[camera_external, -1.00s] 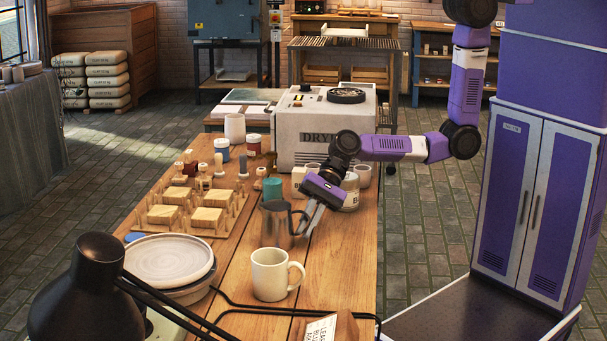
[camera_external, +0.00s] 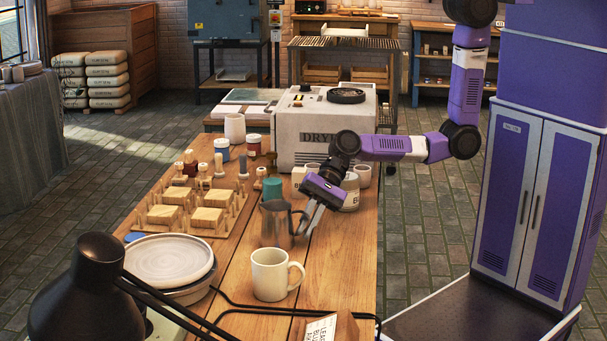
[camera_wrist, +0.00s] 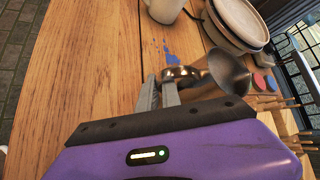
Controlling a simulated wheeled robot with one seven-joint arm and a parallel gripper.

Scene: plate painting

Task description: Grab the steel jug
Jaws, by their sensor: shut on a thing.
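The steel jug (camera_external: 275,222) stands upright on the wooden table in the external view, its handle turned to the right toward my arm. My gripper (camera_external: 308,222) reaches down to the jug's handle from the right and is shut on it. In the wrist view the jug (camera_wrist: 226,73) shows its open mouth, and the gripper fingers (camera_wrist: 162,92) close around the handle beside it. The jug's base appears to rest on the table; the wrist view does not show its underside.
A cream mug (camera_external: 270,275) stands in front of the jug. Stacked plates (camera_external: 170,262) lie to the left, with a wooden rack (camera_external: 180,215) behind them. A teal jar (camera_external: 272,189) and pale jars (camera_external: 351,192) stand close behind the jug.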

